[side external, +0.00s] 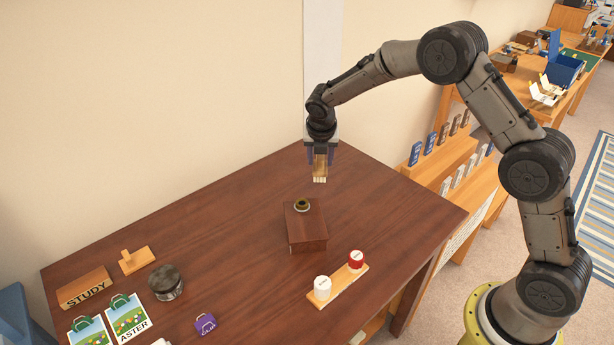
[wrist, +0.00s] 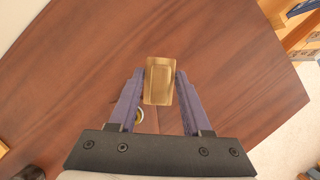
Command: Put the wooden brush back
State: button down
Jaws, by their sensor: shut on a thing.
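The wooden brush (side external: 320,170) hangs from my gripper (side external: 320,152), with pale bristles pointing down. My gripper is shut on the brush and holds it above the far part of the brown table. In the wrist view the brush (wrist: 159,82) sits between the two purple fingers of my gripper (wrist: 160,84). A reddish-brown wooden block (side external: 306,228) stands on the table below and nearer the camera, with a dark ring-shaped piece (side external: 302,205) at its far end. In the wrist view the block is mostly hidden behind the gripper.
On the brown table (side external: 210,235), a wooden tray (side external: 342,290) holds a white jar and a red jar.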

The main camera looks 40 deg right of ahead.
jog(key=w+f, duration=0.1)
jog(key=f, duration=0.1)
jog(key=w+f, duration=0.4)
jog(key=shift+w+d, duration=0.2)
jog(key=shift+d, duration=0.05)
jog(key=shift+w+f, duration=0.15)
jog(key=shift+f, duration=1.5)
jog(key=shift+f, duration=0.1)
jog(key=shift+c, duration=1.7)
grip_release()
jog(key=shift+f, duration=0.1)
jog(key=v, duration=1.2)
jog(key=shift+r, duration=0.25)
